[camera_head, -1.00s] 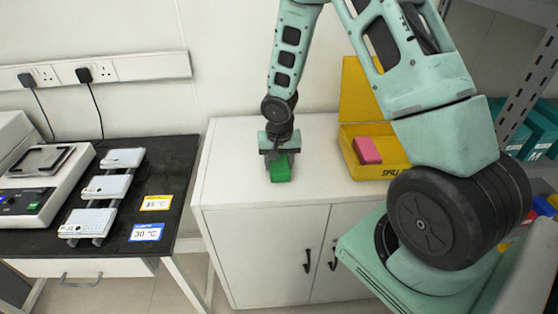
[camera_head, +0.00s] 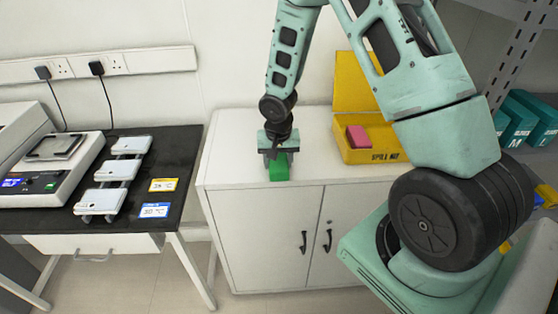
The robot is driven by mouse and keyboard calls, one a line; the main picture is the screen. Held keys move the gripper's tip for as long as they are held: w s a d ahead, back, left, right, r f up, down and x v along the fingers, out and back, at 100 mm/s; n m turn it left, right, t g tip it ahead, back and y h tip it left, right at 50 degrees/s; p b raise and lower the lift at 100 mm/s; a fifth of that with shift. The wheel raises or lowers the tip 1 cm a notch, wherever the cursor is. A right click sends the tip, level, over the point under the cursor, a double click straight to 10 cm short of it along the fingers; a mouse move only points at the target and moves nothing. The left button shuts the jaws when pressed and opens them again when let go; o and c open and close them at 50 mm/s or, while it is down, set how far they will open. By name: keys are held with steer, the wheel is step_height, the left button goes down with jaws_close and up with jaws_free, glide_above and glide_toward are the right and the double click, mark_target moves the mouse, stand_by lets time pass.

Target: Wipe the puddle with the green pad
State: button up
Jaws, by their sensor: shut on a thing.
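The green pad (camera_head: 279,172) is in my gripper (camera_head: 278,158), above or against the top of the white cabinet (camera_head: 232,170). My gripper points down and is shut on the pad. I cannot tell whether the pad touches the cabinet top. No puddle can be made out on the cabinet top, the benches or the visible floor; it may be hidden.
A yellow spill kit box (camera_head: 372,154) with its lid up stands on the cabinet, a pink pad (camera_head: 358,138) in it. A black-topped bench (camera_head: 150,215) with a scale and several white devices stands left. Shelves with teal boxes (camera_head: 518,122) are at right.

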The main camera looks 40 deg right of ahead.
steer(key=shift+w+d+r+p, duration=0.1)
steer(key=shift+r+p, duration=1.15)
steer(key=shift+r, duration=0.65)
steer(key=shift+w+r+p, duration=0.1)
steer(key=shift+r+p, duration=1.15)
steer(key=shift+r, duration=0.6)
